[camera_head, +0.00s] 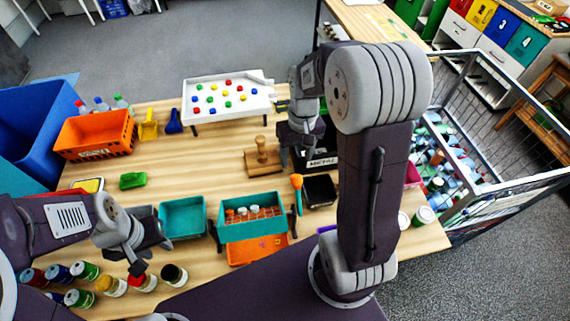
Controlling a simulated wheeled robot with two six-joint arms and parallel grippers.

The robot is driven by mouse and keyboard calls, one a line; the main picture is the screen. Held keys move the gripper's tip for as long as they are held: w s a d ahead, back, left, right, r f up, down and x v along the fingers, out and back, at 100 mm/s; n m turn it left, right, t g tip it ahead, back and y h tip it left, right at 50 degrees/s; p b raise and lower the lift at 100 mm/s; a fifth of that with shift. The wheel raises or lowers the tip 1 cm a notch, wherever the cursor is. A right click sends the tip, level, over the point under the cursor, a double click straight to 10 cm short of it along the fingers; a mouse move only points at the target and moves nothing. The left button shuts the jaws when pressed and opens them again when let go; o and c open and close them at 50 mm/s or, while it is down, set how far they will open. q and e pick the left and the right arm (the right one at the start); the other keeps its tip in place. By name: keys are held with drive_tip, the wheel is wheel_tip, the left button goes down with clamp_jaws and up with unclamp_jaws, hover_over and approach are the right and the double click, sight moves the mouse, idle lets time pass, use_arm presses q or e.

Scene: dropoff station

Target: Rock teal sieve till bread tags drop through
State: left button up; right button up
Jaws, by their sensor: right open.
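The teal sieve (252,232) sits in the front middle of the table, above an orange tray (258,250). Several small pale and orange-brown pieces (254,210) show in the sieve; I cannot tell which are bread tags. My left gripper (152,257) is open and empty, left of the sieve and over the jars. My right gripper (300,160) is open, behind and right of the sieve, beside a wooden stamp. Neither gripper touches the sieve.
An empty teal tray (182,217) stands left of the sieve. A black bin (319,190) and an orange-headed tool (296,182) are to its right. Several jars (109,285) crowd the front left. A wooden stamp (262,158) and a white sorting tray (228,97) stand behind.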

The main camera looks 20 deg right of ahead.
sight(297, 176)
drive_tip(key=s, duration=0.1)
drive_tip(key=s+f, duration=0.1)
drive_tip(key=s, duration=0.1)
drive_tip(key=shift+d+f, duration=0.1)
drive_tip(key=shift+d, duration=0.05)
wheel_tip(297, 176, down, 2)
drive_tip(key=shift+p, duration=0.4)
drive_tip(key=f, duration=0.1)
drive_tip(key=w+f, duration=0.1)
drive_tip(key=f, duration=0.1)
drive_tip(key=w+f, duration=0.1)
drive_tip(key=f, duration=0.1)
drive_tip(key=shift+w+a+p, duration=0.25)
drive_tip(key=shift+p, duration=0.05)
drive_tip(key=shift+f, duration=0.3)
drive_tip(key=shift+s, duration=0.65)
drive_tip(key=shift+w, duration=0.35)
clamp_jaws()
use_arm(q)
drive_tip(key=shift+s+d+r, duration=0.15)
drive_tip(key=shift+s+r, duration=0.65)
drive_tip(key=shift+r, duration=0.1)
use_arm(e)
drive_tip(key=shift+s, duration=0.1)
drive_tip(key=shift+r, duration=0.1)
